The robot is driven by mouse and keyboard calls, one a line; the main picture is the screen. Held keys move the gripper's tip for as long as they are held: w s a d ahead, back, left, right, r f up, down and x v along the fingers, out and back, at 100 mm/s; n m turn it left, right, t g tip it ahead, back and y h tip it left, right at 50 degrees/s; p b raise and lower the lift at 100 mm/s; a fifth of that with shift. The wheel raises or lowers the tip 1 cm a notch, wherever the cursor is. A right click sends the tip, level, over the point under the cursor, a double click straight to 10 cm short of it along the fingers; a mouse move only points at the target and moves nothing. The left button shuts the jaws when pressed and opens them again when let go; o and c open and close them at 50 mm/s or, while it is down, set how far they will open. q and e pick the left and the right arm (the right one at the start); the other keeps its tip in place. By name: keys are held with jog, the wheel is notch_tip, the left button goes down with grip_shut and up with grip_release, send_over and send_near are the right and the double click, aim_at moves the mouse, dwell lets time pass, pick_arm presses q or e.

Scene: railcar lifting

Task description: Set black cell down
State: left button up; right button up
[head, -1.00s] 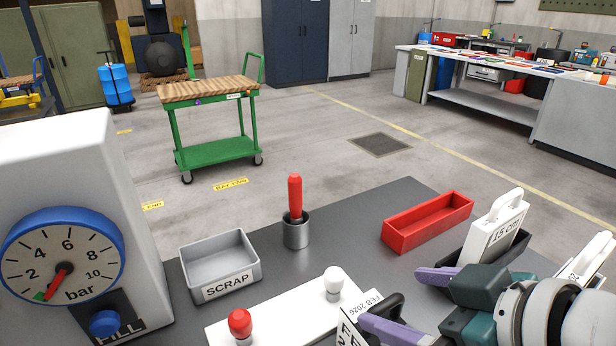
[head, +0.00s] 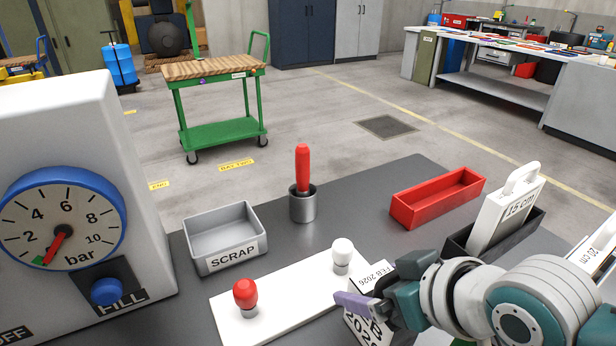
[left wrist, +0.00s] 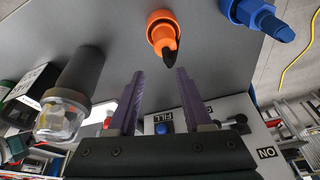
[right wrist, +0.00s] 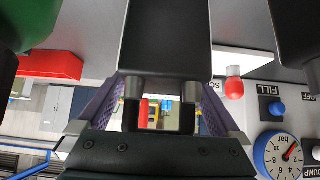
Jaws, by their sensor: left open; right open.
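A black block (right wrist: 165,35), which looks like the black cell, fills the upper middle of the right wrist view, with two metal posts on its near end. My right gripper (right wrist: 160,95) is open, its purple fingers either side of the posts. I cannot tell whether they touch. In the head view my right gripper (head: 378,290) is over the bench beside a "FEB 2026" label (head: 374,276) and hides much of what is under it. My left gripper (left wrist: 155,90) is open and empty in its wrist view.
A SCRAP tray (head: 222,240), a red-handled tool in a metal cup (head: 303,206), a red tray (head: 437,200) and a "15 cm" plate (head: 507,210) stand on the bench. A white strip (head: 290,292) with red and white knobs lies in front. A gauge housing (head: 70,130) stands left.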

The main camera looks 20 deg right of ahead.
jog(key=shift+c, duration=0.4)
grip_shut()
jog(key=shift+r, duration=0.2)
dwell(0.4)
